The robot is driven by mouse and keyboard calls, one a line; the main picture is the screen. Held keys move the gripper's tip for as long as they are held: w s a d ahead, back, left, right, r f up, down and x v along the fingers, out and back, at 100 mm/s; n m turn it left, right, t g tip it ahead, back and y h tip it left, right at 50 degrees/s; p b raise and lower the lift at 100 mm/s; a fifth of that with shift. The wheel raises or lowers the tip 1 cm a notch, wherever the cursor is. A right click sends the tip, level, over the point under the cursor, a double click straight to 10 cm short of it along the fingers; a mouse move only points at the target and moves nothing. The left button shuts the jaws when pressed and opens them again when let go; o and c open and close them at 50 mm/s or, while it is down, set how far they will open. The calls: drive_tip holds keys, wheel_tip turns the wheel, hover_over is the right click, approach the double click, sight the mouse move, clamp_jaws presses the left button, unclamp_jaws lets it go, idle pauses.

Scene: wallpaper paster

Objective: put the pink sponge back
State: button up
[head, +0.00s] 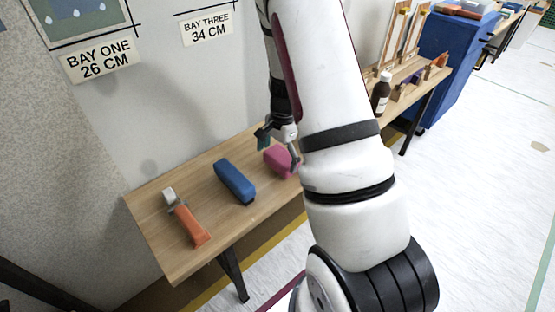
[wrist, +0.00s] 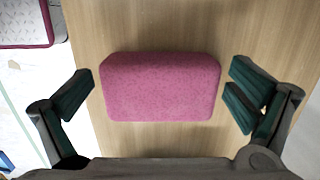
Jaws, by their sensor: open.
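The pink sponge (wrist: 160,87) lies on the wooden table (wrist: 190,25), a rounded block set lengthwise between the fingers in the wrist view. In the head view the pink sponge (head: 277,161) is partly hidden by my arm and gripper. My gripper (wrist: 166,98) is open, with one dark green finger pad on each side of the sponge and a gap at both ends. In the head view my gripper (head: 279,146) is at the sponge, its far parts hidden by my arm. Its exact height above the table is unclear.
A blue block (head: 235,181) and an orange-handled tool (head: 187,218) lie left of the sponge on the same table. Wall signs read BAY ONE 26 CM (head: 100,61) and BAY THREE 34 CM (head: 207,28).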

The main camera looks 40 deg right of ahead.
sight(280, 157)
wheel_tip(280, 157, up, 10)
drive_tip(key=p, duration=0.3)
drive_tip(key=s+a+r+n, duration=0.35)
drive_tip(key=a+r, duration=0.45)
drive_tip(key=r, duration=0.3)
drive_tip(key=s+a+r+n, duration=0.5)
drive_tip(key=s, duration=0.2)
drive_tip(key=s+a+r+n, duration=0.4)
drive_tip(key=s+a+r, duration=0.15)
drive_tip(key=s, duration=0.25)
drive_tip(key=s+a+n+h, duration=0.1)
drive_tip(key=s+n, duration=0.4)
drive_tip(key=s, duration=0.5)
drive_tip(key=shift+s+t, duration=0.3)
wheel_tip(280, 157, up, 21)
drive_tip(key=t+p, duration=0.3)
drive_tip(key=p, duration=1.6)
drive_tip(key=shift+a+f, duration=0.15)
drive_tip(key=shift+a, duration=0.15)
drive_tip(key=shift+w, duration=0.1)
